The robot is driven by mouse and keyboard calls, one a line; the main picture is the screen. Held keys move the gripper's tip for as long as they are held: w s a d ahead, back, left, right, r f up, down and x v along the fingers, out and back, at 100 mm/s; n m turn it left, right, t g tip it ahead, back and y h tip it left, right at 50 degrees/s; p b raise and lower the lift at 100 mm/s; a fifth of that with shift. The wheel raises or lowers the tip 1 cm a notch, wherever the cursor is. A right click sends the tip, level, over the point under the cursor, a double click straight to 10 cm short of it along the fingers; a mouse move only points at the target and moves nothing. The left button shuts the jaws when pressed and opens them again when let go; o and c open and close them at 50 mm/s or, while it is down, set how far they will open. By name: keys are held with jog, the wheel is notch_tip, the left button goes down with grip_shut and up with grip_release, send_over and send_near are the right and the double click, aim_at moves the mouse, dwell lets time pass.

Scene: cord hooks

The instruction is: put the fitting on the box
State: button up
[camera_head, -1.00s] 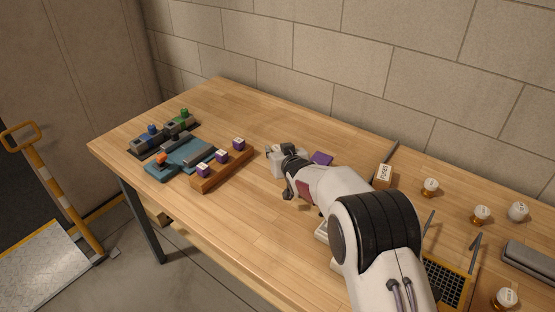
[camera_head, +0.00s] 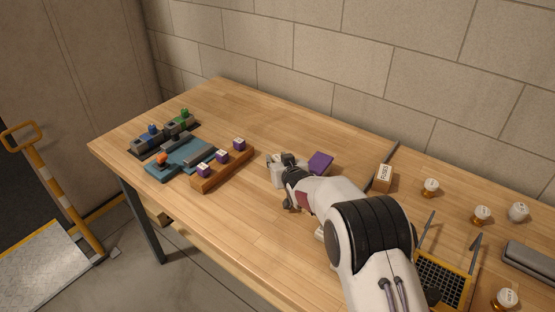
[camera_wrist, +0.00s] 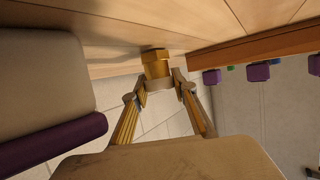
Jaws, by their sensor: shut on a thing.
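The fitting (camera_wrist: 156,62), a small brass-coloured hexagonal piece with a pale round collar, is between the fingertips of my gripper (camera_wrist: 159,88). The gripper is shut on it. A pale box (camera_wrist: 40,85) with a purple face fills the left of the wrist view, beside the gripper and apart from the fitting. In the head view, what looks like the box's purple top (camera_head: 320,162) shows just right of my gripper (camera_head: 280,167). The box's lower part is hidden behind my arm there, and the fitting cannot be made out.
A wooden rail (camera_head: 222,172) with purple-topped cubes stands left of my gripper, near a teal tray (camera_head: 180,160). A block marked FUSES (camera_head: 384,176) and several orange-and-white jars (camera_head: 430,187) are to the right. The tabletop behind the gripper is clear.

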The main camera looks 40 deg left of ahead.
aim_at(278, 160)
jog(key=shift+f, duration=0.35)
jog(key=shift+s+d+f, duration=0.15)
jog(key=shift+d+f, duration=0.05)
jog(key=shift+f, duration=0.45)
jog(key=o, duration=1.1)
jog(key=shift+f, duration=0.1)
jog(key=shift+o, duration=0.2)
jog(key=shift+r, duration=0.7)
jog(key=shift+r+v, duration=0.25)
jog(key=shift+v, duration=5.6)
